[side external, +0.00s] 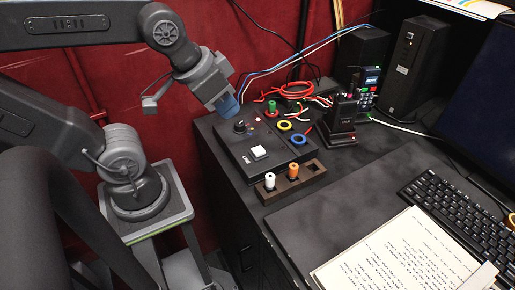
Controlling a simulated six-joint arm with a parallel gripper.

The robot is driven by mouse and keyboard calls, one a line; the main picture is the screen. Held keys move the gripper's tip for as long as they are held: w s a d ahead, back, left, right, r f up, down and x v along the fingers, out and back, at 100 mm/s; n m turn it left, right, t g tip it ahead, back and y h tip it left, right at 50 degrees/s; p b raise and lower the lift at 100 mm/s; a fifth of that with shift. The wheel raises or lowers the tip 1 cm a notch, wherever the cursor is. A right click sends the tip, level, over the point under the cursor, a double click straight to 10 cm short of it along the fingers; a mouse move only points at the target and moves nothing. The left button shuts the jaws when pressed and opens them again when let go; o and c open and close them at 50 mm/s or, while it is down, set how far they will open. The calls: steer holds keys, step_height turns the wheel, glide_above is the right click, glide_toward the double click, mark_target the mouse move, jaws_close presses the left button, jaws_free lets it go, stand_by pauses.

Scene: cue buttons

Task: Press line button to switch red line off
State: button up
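A black control box (272,147) lies on the dark desk. A white square button (259,152) sits near its front, beside small white lettering that seems to read "LINE". A dark round knob (240,127) is at the box's back left. A small red spot (257,117), perhaps a light, shows near the box's back edge; whether it is lit is unclear. My gripper (228,108) hangs above and behind the knob, up and left of the white button and apart from it. Its tip is bluish, and the finger gap cannot be made out.
A brown rack (312,168) with a white peg (269,181) and an orange peg (293,171) stands in front of the box.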

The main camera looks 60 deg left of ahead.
jaws_close()
stand_by(1.3)
